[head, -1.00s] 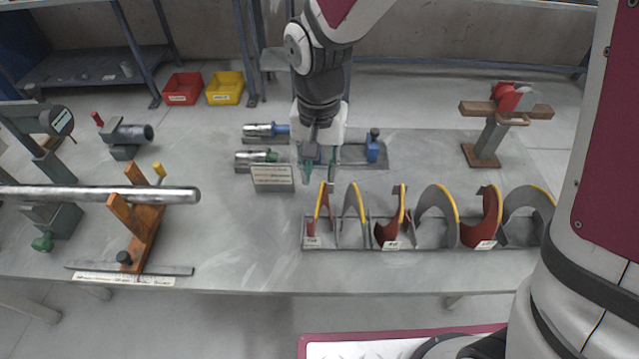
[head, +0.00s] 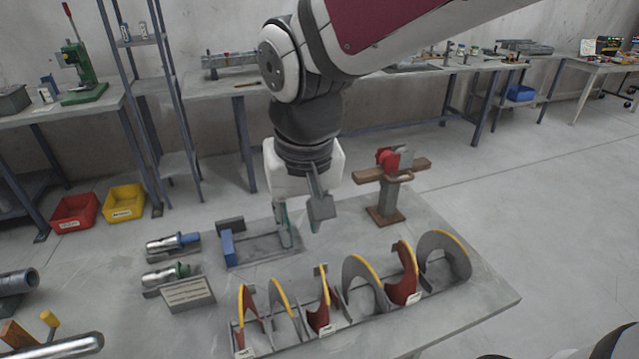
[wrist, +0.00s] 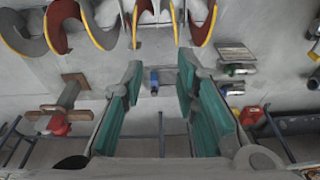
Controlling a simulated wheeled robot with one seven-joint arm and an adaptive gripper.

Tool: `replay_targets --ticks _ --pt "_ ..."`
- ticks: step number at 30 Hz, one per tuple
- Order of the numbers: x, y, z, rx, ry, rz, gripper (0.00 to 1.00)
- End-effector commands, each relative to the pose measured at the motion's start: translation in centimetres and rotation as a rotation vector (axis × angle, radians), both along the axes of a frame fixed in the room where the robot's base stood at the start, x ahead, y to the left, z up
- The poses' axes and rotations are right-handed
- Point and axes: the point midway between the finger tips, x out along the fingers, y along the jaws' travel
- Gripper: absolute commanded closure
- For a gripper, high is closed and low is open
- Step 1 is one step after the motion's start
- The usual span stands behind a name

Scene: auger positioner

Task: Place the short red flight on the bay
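Three red flights with yellow edges stand in a long grey rack (head: 375,321), among grey ones: a left red flight (head: 241,325), a middle red flight (head: 319,318) and a right red flight (head: 404,287). Their labels are unreadable, so I cannot tell which is the short one. A grey plate with a blue block (head: 228,246) lies behind the rack's left part; I cannot tell whether it is the bay. My gripper (head: 303,222) is open and empty above the bench behind the rack. In the wrist view its teal fingers (wrist: 160,66) are wide apart, with the rack beyond them.
A wooden stand with a red clamp (head: 390,187) is behind the rack at right. Silver cylinders (head: 172,243) and a sign (head: 188,295) sit left of the plate. Red (head: 75,212) and yellow (head: 125,202) bins are on the floor. The bench's right corner is clear.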

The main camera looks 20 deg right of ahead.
Motion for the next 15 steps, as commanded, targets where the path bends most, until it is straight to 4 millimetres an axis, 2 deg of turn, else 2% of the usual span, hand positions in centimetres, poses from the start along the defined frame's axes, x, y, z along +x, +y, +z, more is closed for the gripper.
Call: replay_targets --ticks 1,6,12,15 --pt "-1.3 -1.3 1.1 -0.002 -0.034 0.005 0.72" --pt "-5.4 -4.6 3.1 -0.016 -0.119 0.042 0.72" --pt "-9.0 -6.5 3.8 -0.029 -0.185 0.079 0.72" --pt "-9.8 -6.9 3.8 -0.034 -0.201 0.089 0.72"
